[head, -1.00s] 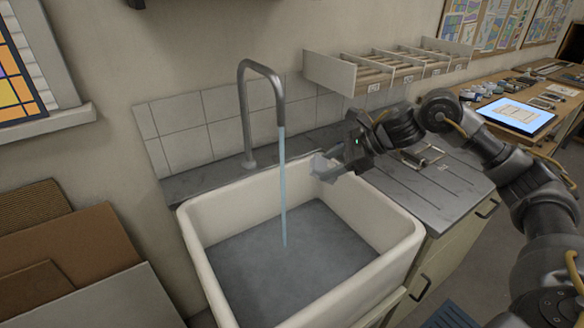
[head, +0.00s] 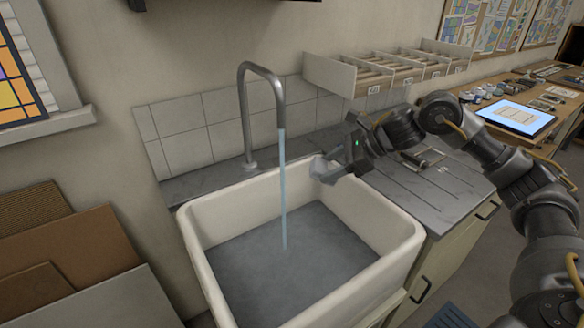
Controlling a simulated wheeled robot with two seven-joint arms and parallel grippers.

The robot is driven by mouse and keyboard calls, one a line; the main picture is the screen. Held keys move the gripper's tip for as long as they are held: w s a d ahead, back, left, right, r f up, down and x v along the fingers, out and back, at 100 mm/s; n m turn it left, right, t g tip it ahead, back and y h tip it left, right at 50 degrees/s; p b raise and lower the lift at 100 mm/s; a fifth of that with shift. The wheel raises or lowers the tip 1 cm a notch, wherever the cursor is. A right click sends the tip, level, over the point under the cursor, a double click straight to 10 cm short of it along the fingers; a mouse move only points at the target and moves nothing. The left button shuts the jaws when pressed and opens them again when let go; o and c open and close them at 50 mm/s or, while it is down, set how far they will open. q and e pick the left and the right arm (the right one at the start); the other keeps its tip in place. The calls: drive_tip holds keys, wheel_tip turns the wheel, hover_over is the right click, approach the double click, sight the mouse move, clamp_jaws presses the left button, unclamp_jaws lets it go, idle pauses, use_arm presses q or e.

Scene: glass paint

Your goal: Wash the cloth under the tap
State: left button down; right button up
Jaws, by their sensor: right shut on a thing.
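My right gripper (head: 338,163) is shut on a crumpled grey cloth (head: 324,170). It holds the cloth above the back right rim of the white sink (head: 408,247), to the right of the water. The tap (head: 247,110) is a curved grey metal spout at the back of the sink. A thin stream of water (head: 283,190) runs straight down from it into the basin. The cloth is apart from the stream. The fingertips are partly hidden by the cloth. My left gripper is not in view.
A grey drainboard (head: 430,195) with a small metal item lies right of the sink. A divided white rack (head: 345,75) is on the wall above. A bench with a lit tablet (head: 517,116) stands farther right. Brown boards (head: 70,245) lean at the left.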

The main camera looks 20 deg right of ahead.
idle(0.3)
drive_tip(key=v, duration=0.6)
drive_tip(key=shift+s+p, duration=0.4)
drive_tip(key=shift+a+r, duration=0.15)
drive_tip(key=shift+r, duration=0.05)
